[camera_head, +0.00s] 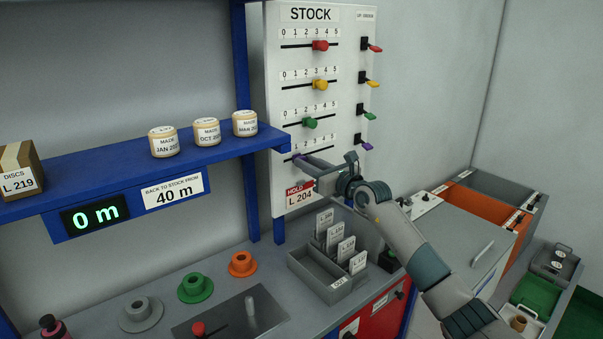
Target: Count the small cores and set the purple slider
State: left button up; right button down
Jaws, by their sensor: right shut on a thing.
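The white STOCK board (345,14) carries rows of 0-to-5 scales with red, yellow and green sliders. The purple slider (297,156) is on the lowest row, toward the low end, near 0 or 1; its exact mark is hard to read. My right gripper (306,160) reaches in from the right and is shut on the purple slider, partly covering it. Three tan rolls with dated labels stand on the blue shelf, one of them at its left (164,142). A small tan core (519,322) shows at the lower right. My left gripper is out of view.
Grey (141,313), green (195,287) and orange (242,264) flanged hubs stand on the bench. A grey tray (318,280) with upright label cards is below the board. Bins line the right, one orange (480,213). Coloured levers (367,143) run down the board's right side.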

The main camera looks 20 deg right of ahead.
jog(key=c, duration=1.5)
grip_release()
jog(key=shift+s+d, duration=0.1)
